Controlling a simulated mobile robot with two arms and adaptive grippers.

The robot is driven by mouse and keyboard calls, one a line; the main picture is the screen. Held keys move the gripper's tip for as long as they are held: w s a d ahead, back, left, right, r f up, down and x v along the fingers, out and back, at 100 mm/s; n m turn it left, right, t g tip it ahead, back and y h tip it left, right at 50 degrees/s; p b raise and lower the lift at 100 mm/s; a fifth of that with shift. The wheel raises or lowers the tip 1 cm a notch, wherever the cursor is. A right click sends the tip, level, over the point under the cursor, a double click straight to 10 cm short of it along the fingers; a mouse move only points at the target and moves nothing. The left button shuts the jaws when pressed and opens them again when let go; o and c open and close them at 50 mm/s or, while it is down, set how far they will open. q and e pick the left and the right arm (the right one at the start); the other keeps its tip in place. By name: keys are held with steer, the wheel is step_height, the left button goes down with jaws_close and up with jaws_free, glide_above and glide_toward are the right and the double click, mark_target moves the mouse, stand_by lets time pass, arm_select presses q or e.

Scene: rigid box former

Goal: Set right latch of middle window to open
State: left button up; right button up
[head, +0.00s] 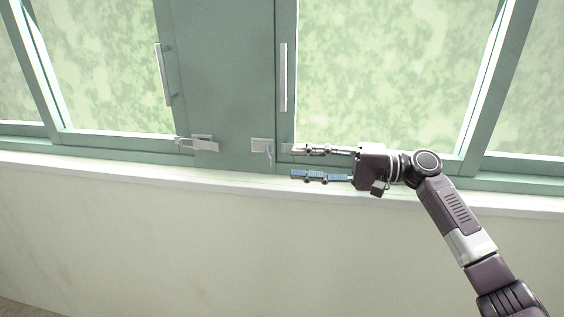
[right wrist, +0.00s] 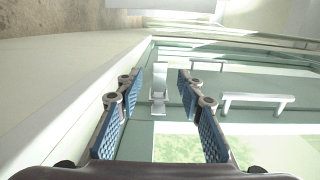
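Two light metal latches sit low on the green window frame. The left latch (head: 205,143) has its lever pointing left toward the left pane. The right latch (head: 262,146) sits beside the right pane, with its lever hanging downward. I cannot tell which is the task's latch. My right gripper (head: 293,163) is open and empty, to the right of the right latch and slightly lower, with its fingers pointing left. In the right wrist view, a latch (right wrist: 158,88) shows ahead between the two spread blue-padded fingers, apart from them. My left gripper is not in view.
Vertical bar handles stand on the frames beside the left pane (head: 163,75) and right pane (head: 283,77); one handle (right wrist: 257,101) shows near my finger in the right wrist view. A white sill (head: 130,170) runs below the windows, with plain wall beneath.

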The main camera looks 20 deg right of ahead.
steer(key=v, duration=0.5)
steer(key=shift+d, duration=0.2)
stand_by(0.3)
